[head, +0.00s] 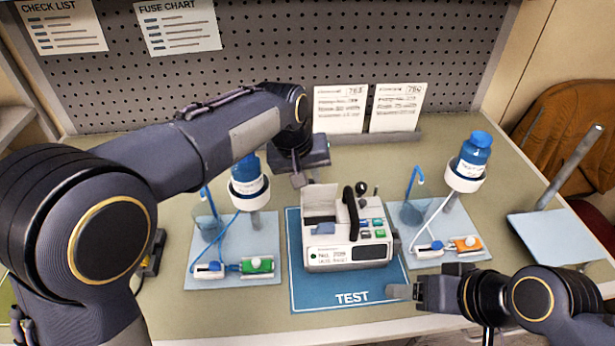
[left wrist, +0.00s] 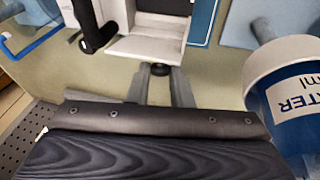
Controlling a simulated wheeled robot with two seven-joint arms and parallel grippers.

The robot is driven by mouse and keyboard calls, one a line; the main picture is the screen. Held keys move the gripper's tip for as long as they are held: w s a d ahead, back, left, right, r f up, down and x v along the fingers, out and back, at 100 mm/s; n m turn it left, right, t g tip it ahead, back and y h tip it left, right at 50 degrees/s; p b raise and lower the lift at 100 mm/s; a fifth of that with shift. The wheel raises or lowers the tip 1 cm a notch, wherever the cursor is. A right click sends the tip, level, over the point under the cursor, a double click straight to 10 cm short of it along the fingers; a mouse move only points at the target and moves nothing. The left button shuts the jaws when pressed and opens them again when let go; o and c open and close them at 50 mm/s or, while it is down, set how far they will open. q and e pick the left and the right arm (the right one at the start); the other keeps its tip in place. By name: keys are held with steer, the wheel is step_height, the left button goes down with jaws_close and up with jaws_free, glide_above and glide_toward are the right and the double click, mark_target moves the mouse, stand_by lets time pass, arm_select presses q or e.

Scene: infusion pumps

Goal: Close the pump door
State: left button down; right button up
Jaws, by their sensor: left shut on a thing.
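The infusion pump (head: 349,252) is a white box with a black carry handle (head: 351,211), standing on the blue TEST mat (head: 308,292). Its white door (head: 319,200) stands raised at the pump's left. My left gripper (head: 301,180) reaches down to the door's far upper edge. In the left wrist view its two grey fingers (left wrist: 160,80) close around a small dark round knob (left wrist: 160,69) at the edge of the white door (left wrist: 148,46). My right gripper (head: 398,291) is off the mat's front right corner, apart from the pump; its finger gap is not clear.
A pegboard (head: 270,60) rises behind. Table space is free at the back right.

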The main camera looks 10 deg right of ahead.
arm_select(q)
steer(key=c, duration=1.3)
jaws_free()
steer(key=v, duration=0.7)
steer(key=shift+r, duration=0.4)
